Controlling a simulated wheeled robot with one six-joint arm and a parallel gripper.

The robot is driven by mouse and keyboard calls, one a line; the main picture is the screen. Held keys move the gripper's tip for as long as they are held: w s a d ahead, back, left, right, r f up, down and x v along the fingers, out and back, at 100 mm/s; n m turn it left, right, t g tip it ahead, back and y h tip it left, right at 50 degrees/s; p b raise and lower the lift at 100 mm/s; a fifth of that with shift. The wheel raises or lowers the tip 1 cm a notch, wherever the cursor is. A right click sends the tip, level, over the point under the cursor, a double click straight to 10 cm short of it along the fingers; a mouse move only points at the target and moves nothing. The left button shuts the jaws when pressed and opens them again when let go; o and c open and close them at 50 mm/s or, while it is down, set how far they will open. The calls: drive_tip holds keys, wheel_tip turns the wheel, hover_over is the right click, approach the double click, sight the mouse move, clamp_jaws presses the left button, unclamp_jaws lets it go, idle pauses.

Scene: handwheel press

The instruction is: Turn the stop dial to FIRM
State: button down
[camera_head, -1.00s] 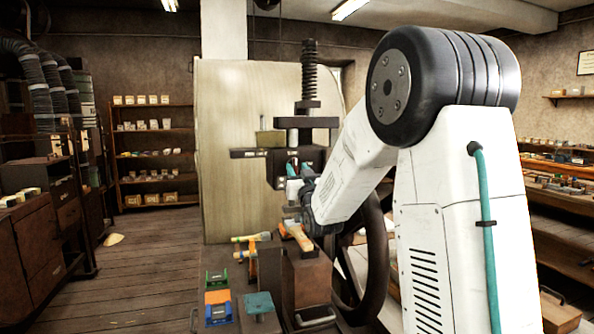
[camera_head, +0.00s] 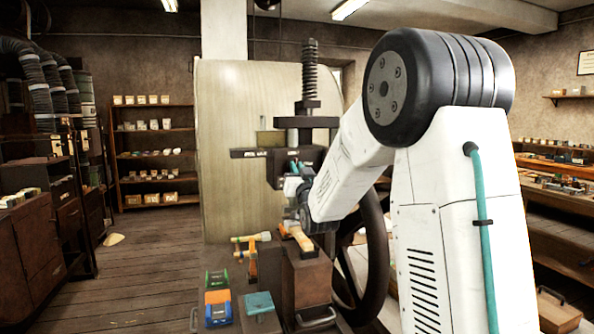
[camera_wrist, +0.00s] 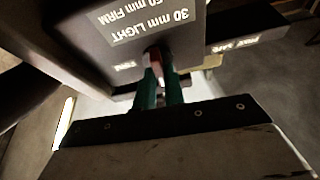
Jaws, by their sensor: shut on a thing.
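The stop dial (camera_wrist: 153,60) shows as a small red and pale knob under the press head in the wrist view. The press head (camera_head: 285,167) is a dark block below the tall screw. Its plate (camera_wrist: 155,18) reads "30 mm LIGHT" and a partly cut-off "mm FIRM", upside down in the wrist view. My gripper (camera_wrist: 160,92) has its teal fingers shut on the dial, one on each side. In the head view my gripper (camera_head: 298,168) is at the press head, and the dial is hidden there. I cannot tell which mark the dial points to.
A large dark handwheel (camera_head: 370,262) stands close beside my arm. Below are a wooden-handled tool (camera_head: 298,236), green (camera_head: 217,280) and orange-blue (camera_head: 217,306) blocks and a teal-topped block (camera_head: 259,302). A pale panel (camera_head: 228,150) stands behind the press.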

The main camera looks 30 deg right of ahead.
drive_tip(key=shift+a+r+m+g+h, duration=0.1)
drive_tip(key=shift+m+g+h, duration=0.9)
drive_tip(key=shift+m, duration=2.55)
drive_tip(key=shift+a+r+m+g+h, duration=0.1)
drive_tip(key=shift+m+g+h, duration=0.35)
drive_tip(key=shift+m+g, duration=2.05)
drive_tip(key=shift+m+g+h, duration=0.2)
drive_tip(key=shift+m+h, duration=0.55)
drive_tip(key=shift+m, duration=3.8)
drive_tip(key=c, duration=1.5)
unclamp_jaws()
